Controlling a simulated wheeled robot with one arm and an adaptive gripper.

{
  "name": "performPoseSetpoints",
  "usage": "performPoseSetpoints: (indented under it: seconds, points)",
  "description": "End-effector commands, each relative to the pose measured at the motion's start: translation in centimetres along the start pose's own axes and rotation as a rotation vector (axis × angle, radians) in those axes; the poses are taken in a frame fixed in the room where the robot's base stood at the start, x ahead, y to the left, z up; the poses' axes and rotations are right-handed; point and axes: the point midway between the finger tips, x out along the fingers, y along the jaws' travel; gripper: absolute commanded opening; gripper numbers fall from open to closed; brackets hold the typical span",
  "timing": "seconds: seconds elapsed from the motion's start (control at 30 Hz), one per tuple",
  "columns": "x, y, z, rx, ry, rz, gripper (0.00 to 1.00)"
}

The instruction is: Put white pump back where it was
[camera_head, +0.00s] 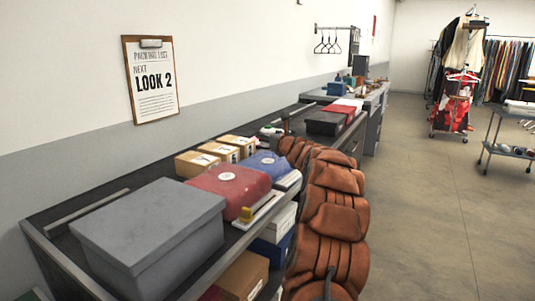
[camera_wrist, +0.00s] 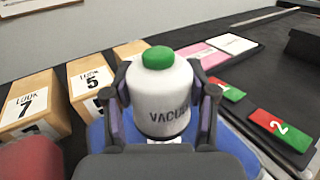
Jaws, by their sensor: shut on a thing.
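The white pump (camera_wrist: 163,100) has a green cap and black lettering that starts "VACU". It is upright in the wrist view, between the two dark fingers of my gripper (camera_wrist: 166,92), which is shut on it. A blue bundle (camera_wrist: 97,135) shows below and behind the pump in the wrist view; I cannot tell whether the pump touches it. In the head view I cannot clearly make out the pump or the gripper.
The dark bench (camera_head: 115,197) runs along the wall. It carries a grey box (camera_head: 150,235), a red bundle (camera_head: 230,185), the blue bundle (camera_head: 265,164) and cardboard boxes (camera_head: 197,163).

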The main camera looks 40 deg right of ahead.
Motion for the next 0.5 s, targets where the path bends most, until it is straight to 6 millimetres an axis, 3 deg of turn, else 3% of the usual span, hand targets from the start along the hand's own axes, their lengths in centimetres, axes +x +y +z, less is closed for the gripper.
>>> performPoseSetpoints:
  seconds: [0.3,0.5]
  points:
    - [0.0,0.0,-3.7,0.003,0.002,0.002,0.0]
    - [0.0,0.0,-5.0,0.001,-0.001,0.002,0.0]
